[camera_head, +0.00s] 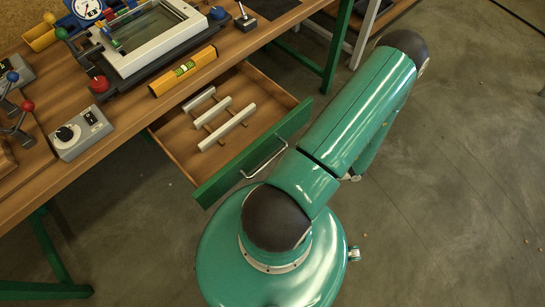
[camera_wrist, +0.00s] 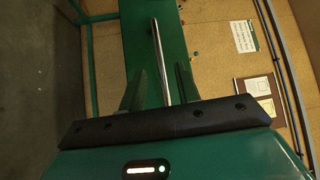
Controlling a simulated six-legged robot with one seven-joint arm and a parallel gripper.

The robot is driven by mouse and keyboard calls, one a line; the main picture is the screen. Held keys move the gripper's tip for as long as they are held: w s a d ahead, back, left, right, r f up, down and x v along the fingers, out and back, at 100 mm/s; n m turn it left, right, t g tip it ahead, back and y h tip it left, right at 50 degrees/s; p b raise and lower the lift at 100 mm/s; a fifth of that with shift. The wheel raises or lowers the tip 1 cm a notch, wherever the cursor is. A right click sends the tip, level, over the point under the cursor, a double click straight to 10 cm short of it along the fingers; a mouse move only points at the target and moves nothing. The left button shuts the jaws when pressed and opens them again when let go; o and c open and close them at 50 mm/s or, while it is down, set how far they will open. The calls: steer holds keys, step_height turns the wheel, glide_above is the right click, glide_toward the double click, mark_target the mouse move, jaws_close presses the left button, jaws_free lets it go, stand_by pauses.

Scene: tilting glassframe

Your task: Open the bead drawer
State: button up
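The bead drawer (camera_head: 227,181), with a green front and wooden inside, stands pulled out from under the workbench in the head view. Pale rails or dividers (camera_head: 226,125) show inside it. Its silver bar handle (camera_head: 265,158) is on the front; my arm partly covers that area. In the wrist view the handle (camera_wrist: 160,52) runs between the two fingers of my gripper (camera_wrist: 159,82), in front of the green drawer front (camera_wrist: 138,32). The fingers stand apart with gaps on both sides of the bar. My gripper is hidden in the head view.
The wooden workbench (camera_head: 120,130) carries a tilting glass frame (camera_head: 150,45), a yellow spirit level (camera_head: 183,71) and a grey control box (camera_head: 80,134). Green bench legs (camera_head: 338,45) stand behind and at lower left. The concrete floor (camera_head: 465,165) at right is clear.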

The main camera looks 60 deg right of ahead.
steer(key=v, duration=0.7)
steer(key=shift+s+d, duration=0.1)
steer(key=shift+s, duration=0.05)
stand_by(0.3)
